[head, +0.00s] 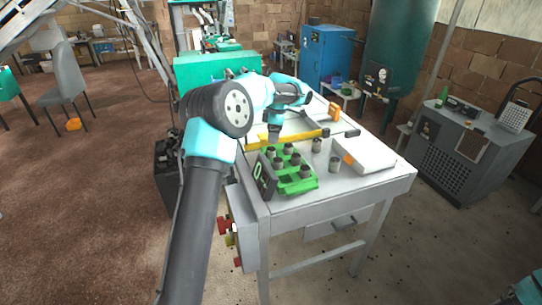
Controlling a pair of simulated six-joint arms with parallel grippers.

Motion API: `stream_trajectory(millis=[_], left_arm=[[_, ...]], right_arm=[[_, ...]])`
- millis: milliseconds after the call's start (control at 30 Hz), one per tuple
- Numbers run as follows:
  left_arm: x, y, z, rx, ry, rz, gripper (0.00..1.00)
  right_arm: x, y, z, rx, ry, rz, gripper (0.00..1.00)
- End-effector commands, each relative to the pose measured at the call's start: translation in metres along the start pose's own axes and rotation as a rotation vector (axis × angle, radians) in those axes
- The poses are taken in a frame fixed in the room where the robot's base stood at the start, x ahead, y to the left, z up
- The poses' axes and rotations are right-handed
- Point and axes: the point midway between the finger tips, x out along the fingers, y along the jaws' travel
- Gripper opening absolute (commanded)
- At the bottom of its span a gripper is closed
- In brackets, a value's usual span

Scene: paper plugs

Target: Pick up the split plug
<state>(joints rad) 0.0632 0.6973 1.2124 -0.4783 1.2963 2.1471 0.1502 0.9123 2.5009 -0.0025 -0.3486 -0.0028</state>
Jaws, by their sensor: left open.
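Several small grey cylindrical plugs (295,159) sit in a green holder (300,187) near the table's front left corner. Two more grey plugs stand upright on the table to the right of the holder, one farther back (317,145) and one nearer (334,165). The plugs are too small to tell which is split. My left gripper (274,135) is open and points down just behind the holder, apart from the plugs as far as I can see. Its fingers are small and partly hard to make out. My right gripper is not in view.
A yellow bar tool (300,136) lies behind the holder. A white box with an orange part (366,151) is at the right of the white table (390,182). A black sign (265,176) stands at the holder's left. The table's front right is clear.

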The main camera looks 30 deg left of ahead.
Motion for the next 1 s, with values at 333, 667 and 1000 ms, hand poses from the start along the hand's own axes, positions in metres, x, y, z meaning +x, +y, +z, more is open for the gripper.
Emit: stream_trajectory(millis=[333, 667, 1000], left_arm=[[0.024, 0.0, 0.0, 0.001, 0.0, 0.001, 0.7], [0.031, -0.001, 0.0, 0.001, 0.001, 0.0, 0.7], [0.073, -0.003, 0.0, 0.0, 0.001, -0.001, 0.7]], right_arm=[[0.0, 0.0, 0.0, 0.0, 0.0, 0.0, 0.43], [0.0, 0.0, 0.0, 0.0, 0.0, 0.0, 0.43], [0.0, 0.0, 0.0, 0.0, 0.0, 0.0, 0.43]])
